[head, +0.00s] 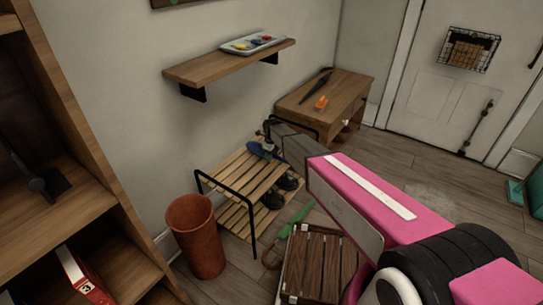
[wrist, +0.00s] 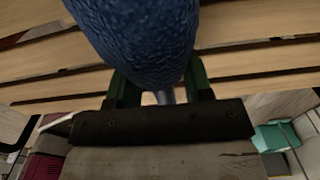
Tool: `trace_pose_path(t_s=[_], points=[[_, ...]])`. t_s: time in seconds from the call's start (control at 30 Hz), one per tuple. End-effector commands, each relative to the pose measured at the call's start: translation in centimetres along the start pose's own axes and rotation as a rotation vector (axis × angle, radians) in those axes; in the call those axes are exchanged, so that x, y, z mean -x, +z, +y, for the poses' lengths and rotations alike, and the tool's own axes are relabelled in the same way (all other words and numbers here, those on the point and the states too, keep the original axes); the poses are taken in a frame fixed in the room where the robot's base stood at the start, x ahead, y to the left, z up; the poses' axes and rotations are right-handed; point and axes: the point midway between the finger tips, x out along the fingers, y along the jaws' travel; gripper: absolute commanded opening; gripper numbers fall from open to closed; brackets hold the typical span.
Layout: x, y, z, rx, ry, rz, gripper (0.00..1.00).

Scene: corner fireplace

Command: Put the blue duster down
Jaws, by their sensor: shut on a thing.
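The blue duster (head: 261,150) is in my gripper (head: 270,130), over the back right part of the slatted rack (head: 240,172). In the wrist view the duster's fuzzy blue head (wrist: 140,40) fills the top middle, and its grey handle runs between the dark green fingers of my gripper (wrist: 160,88). My gripper is shut on that handle. Wooden slats lie behind the duster in that view. I cannot tell whether the duster touches the slats.
Dark shoes (head: 272,199) sit on the rack's lower level. A terracotta-coloured bin (head: 196,240) stands left of the rack, and a slatted wooden crate (head: 316,265) stands in front. A wall shelf (head: 222,66) hangs above. A wooden side table (head: 345,92) stands behind.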

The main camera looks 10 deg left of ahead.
Motion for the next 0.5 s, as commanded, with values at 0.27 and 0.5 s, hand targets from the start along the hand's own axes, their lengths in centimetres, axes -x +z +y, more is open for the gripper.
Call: trace_pose_path(t_s=[0.27,0.5], points=[[-0.16,0.02,0.01,0.0,-0.001,-0.001,0.17],[-0.38,0.02,0.01,0.0,-0.001,-0.001,0.72]])
